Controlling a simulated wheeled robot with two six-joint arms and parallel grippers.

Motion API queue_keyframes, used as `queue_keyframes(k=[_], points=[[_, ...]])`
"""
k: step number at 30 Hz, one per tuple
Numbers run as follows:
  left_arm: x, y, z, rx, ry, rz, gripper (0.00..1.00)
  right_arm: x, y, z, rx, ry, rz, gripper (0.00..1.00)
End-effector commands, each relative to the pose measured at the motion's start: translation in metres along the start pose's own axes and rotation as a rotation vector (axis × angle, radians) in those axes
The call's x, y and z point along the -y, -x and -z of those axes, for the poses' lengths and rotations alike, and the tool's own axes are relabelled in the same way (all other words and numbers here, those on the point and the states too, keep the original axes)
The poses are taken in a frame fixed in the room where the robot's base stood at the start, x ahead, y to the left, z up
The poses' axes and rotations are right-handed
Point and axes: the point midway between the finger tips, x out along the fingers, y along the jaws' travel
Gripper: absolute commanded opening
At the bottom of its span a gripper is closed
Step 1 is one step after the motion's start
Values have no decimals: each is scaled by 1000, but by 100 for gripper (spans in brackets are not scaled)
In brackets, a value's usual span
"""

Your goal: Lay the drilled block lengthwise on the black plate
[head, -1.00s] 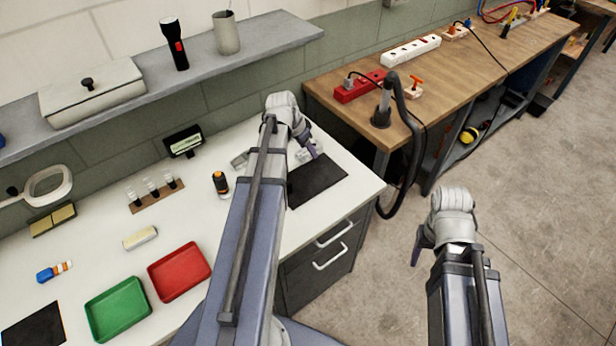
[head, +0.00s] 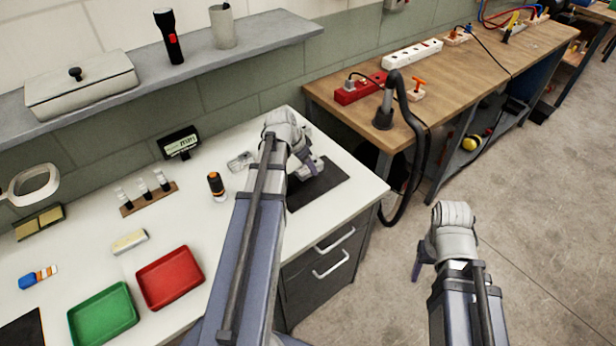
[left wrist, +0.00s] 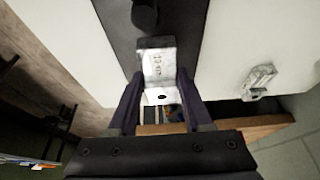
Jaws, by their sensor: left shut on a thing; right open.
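The drilled block (left wrist: 158,68) is a pale grey metal piece with a dark hole in its near face. My left gripper (left wrist: 158,88) is shut on it, one finger on each side. In the head view the block (head: 318,164) shows partly, the gripper hiding the rest. The black plate (head: 328,182) lies flat at the right end of the white bench; it shows as a dark band in the left wrist view (left wrist: 115,20). The block appears over the plate; I cannot tell whether they touch. My right gripper (head: 422,262) is open and empty, over the floor.
A metal piece (head: 240,161) lies left of my left gripper. An orange and black cylinder (head: 216,186), a vial rack (head: 148,199), a red tray (head: 169,278) and a green tray (head: 103,315) stand further left. A wooden bench (head: 450,75) is beyond.

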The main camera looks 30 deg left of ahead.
Motion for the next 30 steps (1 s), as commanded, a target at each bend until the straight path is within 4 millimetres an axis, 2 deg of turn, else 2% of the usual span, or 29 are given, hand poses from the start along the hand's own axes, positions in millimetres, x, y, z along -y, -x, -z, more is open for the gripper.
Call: queue_keyframes(k=[10,24,25,30], points=[[0,-34,-14,-1,0,0,0,4,-36,2,0,0,0,59],[0,-38,-16,-1,0,0,0,4,-41,2,0,0,0,59],[0,-37,-15,0,0,0,52,4,-40,2,0,0,0,59],[0,-36,-15,0,0,0,71,4,-39,2,0,0,0,59]])
